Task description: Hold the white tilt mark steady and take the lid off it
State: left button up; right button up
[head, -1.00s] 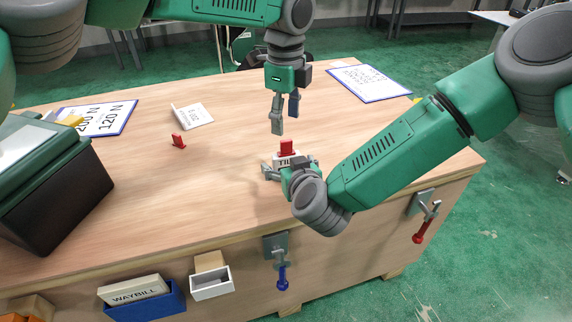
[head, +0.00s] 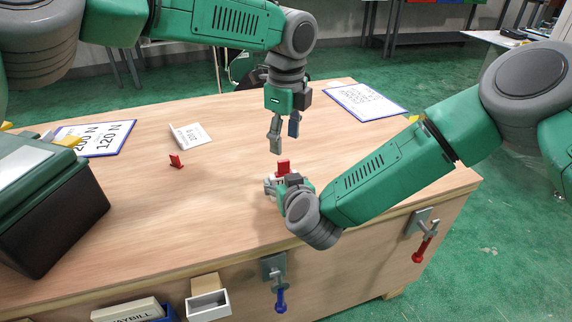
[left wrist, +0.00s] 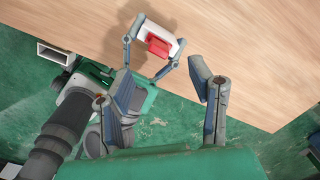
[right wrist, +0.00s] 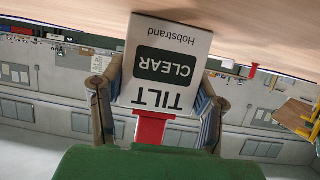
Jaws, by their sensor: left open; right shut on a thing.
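The white tilt mark (right wrist: 168,62) fills the middle of the right wrist view, its label reading TILT, CLEAR and Hobstrand upside down. Its red lid (head: 283,164) stands up on top; red also shows in the right wrist view (right wrist: 152,128). My right gripper (head: 277,187) is shut on the mark's sides, fingers at either side of the label. In the head view it hides most of the white body. My left gripper (head: 284,143) is open and empty, pointing down just above the lid, apart from it. The left wrist view shows the lid (left wrist: 158,46) beyond its fingers.
A small red piece (head: 176,160) and a folded white card (head: 190,136) lie left on the wooden bench (head: 220,210). A dark green-lidded box (head: 50,215) stands at the left edge. Printed sheets lie at back left (head: 95,137) and back right (head: 364,101). Clamps hang on the front.

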aim_at(284, 162)
pick_arm(q)
jog(key=s+d+r+m+t+y, duration=0.1)
jog(key=s+r+m+t, duration=0.25)
jog(key=m, duration=0.45)
jog(key=shift+m, duration=0.3)
jog(key=x, duration=1.1)
jog(key=shift+f, duration=0.4)
grip_shut()
jog(key=shift+s+r, duration=0.1)
jog(key=shift+r, duration=0.05)
jog(key=shift+r, duration=0.15)
jog(key=shift+r, duration=0.9)
